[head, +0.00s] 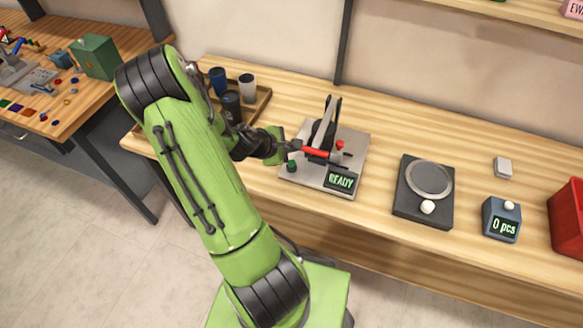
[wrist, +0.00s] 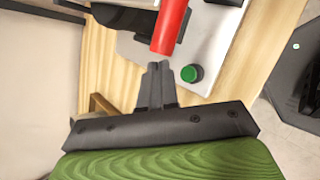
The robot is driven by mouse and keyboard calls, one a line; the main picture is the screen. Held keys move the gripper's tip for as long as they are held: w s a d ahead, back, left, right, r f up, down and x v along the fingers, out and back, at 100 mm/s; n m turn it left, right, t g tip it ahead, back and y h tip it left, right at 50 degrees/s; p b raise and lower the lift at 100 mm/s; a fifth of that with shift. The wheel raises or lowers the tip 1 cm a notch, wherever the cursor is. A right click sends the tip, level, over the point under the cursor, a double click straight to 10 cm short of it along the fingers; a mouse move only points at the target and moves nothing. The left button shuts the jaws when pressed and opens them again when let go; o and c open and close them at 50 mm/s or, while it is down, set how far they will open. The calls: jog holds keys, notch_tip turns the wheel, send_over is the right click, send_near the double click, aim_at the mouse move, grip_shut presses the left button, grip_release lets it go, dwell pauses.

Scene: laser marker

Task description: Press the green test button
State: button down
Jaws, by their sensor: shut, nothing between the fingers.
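The laser marker (head: 358,150) is a light grey base plate with a dark upright unit and a READY display (head: 341,181) at its front. The green test button (head: 292,166) sits at the plate's front left corner. In the wrist view the green button (wrist: 191,73) is just right of my fingertips and looks apart from them. My gripper (head: 294,146) is shut and empty, with its tips (wrist: 158,66) close to the end of a red bar (wrist: 170,26). The red bar (head: 315,152) crosses the front of the marker. I cannot tell whether the tips touch the bar.
A wooden tray (head: 264,98) with several cups stands left of the marker. A dark scale (head: 423,213) with a round plate and a blue counter (head: 501,219) reading 0 pcs stand to the right. A red bin (head: 568,217) is at the right edge. Bare tabletop lies between marker and scale.

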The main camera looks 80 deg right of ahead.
aim_at(290, 165)
jog(key=shift+f+b, duration=1.1)
jog(key=shift+f, duration=0.75)
dwell(0.4)
jog(key=shift+f+b, duration=0.3)
jog(key=shift+f, duration=0.1)
jog(key=shift+f+b, duration=0.4)
jog(key=shift+f, duration=0.1)
dwell(0.5)
jog(key=shift+r+p, duration=0.8)
jog(key=shift+r, duration=0.15)
jog(key=shift+r, duration=0.1)
notch_tip(290, 165, up, 5)
jog(key=p, duration=0.4)
jog(key=shift+p, duration=0.35)
